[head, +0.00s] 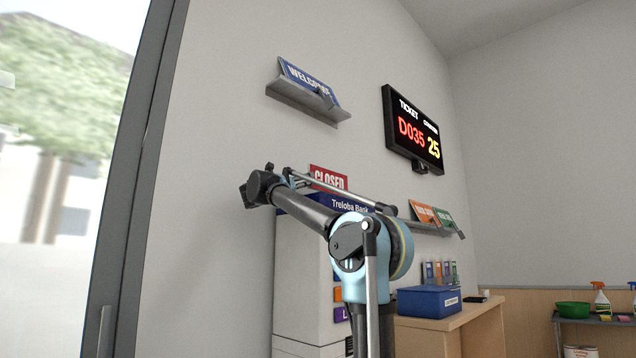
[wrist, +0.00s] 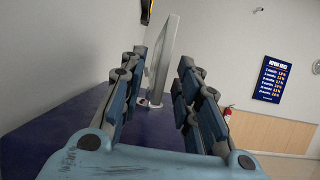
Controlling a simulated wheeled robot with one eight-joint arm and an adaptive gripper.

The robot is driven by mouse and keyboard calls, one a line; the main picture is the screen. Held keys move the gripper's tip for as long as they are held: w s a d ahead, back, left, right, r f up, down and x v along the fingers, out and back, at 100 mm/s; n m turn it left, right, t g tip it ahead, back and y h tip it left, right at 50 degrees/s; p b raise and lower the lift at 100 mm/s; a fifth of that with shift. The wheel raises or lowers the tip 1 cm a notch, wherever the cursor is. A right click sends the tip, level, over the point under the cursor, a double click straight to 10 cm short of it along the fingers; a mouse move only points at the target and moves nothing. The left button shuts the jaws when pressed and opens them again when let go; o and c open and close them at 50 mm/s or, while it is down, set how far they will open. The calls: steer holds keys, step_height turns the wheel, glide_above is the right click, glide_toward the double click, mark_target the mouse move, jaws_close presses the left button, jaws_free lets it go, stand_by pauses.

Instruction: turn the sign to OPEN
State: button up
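The red sign (head: 328,178) reads CLOSED in the head view and stands on top of the blue-topped Treloba Bank machine (head: 306,290). My arm crosses in front of the sign's lower part. In the wrist view the sign (wrist: 163,62) shows nearly edge-on as an upright pale plate on a small mount on the dark blue top (wrist: 75,130). My gripper (wrist: 162,58) is open, with one finger on each side of the plate. The left finger looks closer to it; I cannot tell whether it touches. In the head view my gripper is hard to make out.
A WELCOME sign (head: 305,84) sits on a wall shelf above. A ticket display (head: 412,131) hangs to its right. Orange and green signs stand on another shelf (head: 425,227). A blue box (head: 429,301) rests on the wooden counter (head: 470,322). A window is at left.

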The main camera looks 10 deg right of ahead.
mark_target(319, 176)
steer(key=x, duration=0.8)
steer(key=shift+w+d, duration=0.1)
steer(key=shift+d, duration=0.05)
jaws_close()
